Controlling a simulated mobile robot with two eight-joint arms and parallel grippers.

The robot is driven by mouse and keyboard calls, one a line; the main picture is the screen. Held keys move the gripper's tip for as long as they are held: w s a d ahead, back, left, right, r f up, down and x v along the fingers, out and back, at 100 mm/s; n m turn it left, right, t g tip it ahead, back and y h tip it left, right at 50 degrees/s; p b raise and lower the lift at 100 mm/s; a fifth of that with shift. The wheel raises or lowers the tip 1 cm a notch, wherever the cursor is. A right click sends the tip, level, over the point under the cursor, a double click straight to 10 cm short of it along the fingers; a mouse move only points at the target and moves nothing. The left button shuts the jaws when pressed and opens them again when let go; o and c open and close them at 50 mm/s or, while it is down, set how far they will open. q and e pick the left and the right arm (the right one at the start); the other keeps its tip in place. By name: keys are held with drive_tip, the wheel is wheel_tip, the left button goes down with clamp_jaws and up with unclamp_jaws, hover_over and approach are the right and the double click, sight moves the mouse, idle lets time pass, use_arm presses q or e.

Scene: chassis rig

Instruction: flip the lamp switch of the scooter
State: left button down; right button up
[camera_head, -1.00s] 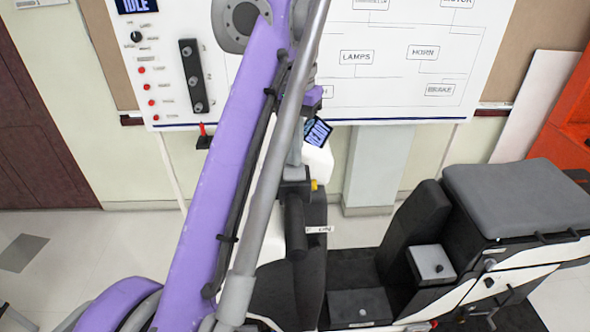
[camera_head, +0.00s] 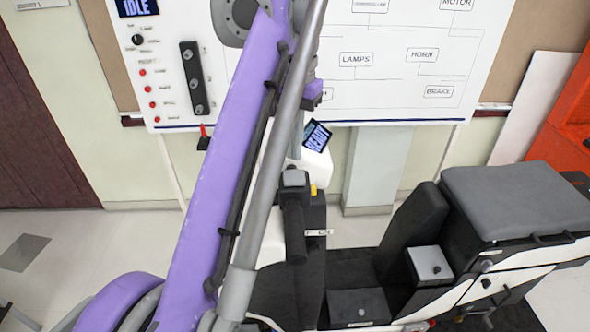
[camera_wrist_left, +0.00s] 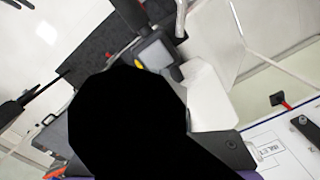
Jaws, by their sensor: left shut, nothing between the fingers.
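The scooter's black grip (camera_head: 295,232) and control block (camera_head: 294,179) stand left of its seat. A yellow piece (camera_head: 314,190) is beside the block; it also shows in the left wrist view (camera_wrist_left: 139,64). A small white label (camera_head: 318,232) sits right of the grip, its print blurred. I cannot make out which part is the lamp switch. The lit display (camera_head: 317,136) is on the white front cowl (camera_head: 316,162). My left gripper (camera_head: 296,153) is shut and empty, pointing down just above the control block; contact is unclear. A black shape hides much of the left wrist view. My right gripper is not in view.
A white wall board (camera_head: 400,95) with labelled boxes, red buttons and an IDLE screen (camera_head: 137,7) stands behind. The grey seat (camera_head: 515,198) is at the right. An orange object (camera_head: 570,115) is at the far right. Floor at left is mostly clear.

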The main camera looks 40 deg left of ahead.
sight(294, 172)
use_arm(q)
wheel_tip(294, 172, up, 2)
drive_tip(key=shift+r+p, duration=0.1)
drive_tip(key=shift+p, duration=0.3)
drive_tip(key=shift+w+r, duration=0.15)
drive_tip(key=shift+r, duration=0.35)
drive_tip(key=shift+s+r, duration=0.2)
drive_tip(key=shift+r, duration=0.1)
